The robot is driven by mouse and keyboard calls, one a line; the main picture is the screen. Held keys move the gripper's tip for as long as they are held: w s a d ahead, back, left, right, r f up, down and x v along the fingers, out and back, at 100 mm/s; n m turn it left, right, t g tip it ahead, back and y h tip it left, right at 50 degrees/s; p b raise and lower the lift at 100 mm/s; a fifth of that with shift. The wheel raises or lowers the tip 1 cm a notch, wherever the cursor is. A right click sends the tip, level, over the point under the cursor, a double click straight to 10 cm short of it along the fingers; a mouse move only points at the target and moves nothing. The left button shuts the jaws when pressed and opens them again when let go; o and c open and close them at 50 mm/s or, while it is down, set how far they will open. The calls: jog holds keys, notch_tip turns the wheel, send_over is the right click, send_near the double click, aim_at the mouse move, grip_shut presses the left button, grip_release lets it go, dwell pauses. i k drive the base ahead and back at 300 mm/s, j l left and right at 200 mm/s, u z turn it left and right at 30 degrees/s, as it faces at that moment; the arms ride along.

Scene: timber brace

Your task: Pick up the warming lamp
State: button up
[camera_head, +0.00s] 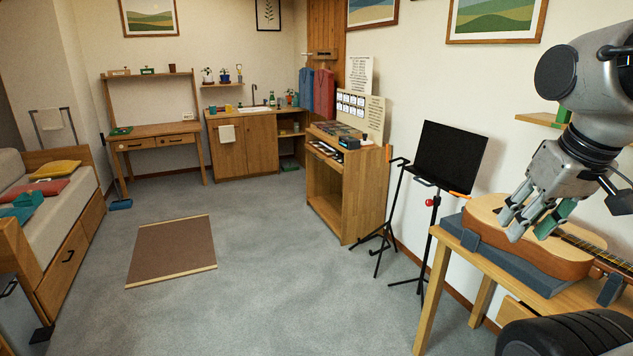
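I cannot make out a warming lamp for certain. A dark piece (620,202) with a thin curved stem shows at the right edge, beside my wrist. It is cut off, and I cannot tell if it is a lamp or part of my arm. My gripper (531,229) points down over the guitar (484,222) on the right-hand table. Its fingers stand apart, with the guitar top showing between them. A green piece (557,218) shows close by the right finger; I cannot tell whether it touches. I cannot judge the height of the fingertips above the guitar.
The guitar lies on a grey padded cradle (500,262) on a wooden table (436,285). A black music stand (450,158) stands close left of it. A wooden cabinet (364,195) is further left. A brown mat (172,250) lies on open grey floor.

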aim_at(365, 141)
jog(key=i+j+z, duration=0.35)
jog(key=i+j, duration=0.45)
jog(key=i, duration=0.2)
jog(key=i+j+z, duration=0.35)
jog(key=i+j, duration=0.6)
jog(key=j, duration=0.15)
jog(key=i+j+z, duration=0.15)
jog(key=i+j, duration=0.15)
jog(key=i+j+z, duration=0.1)
jog(key=i+j, duration=0.25)
jog(key=i+j+z, duration=0.15)
jog(key=i+j, duration=0.15)
jog(key=i+j+z, duration=0.1)
jog(key=i+j, duration=0.15)
jog(key=j, duration=0.2)
jog(key=i+j+z, duration=0.15)
jog(key=j, duration=0.25)
jog(key=i+j+z, duration=0.1)
jog(key=i+j, duration=0.25)
jog(key=i+j+z, duration=0.15)
jog(key=i+j, duration=0.75)
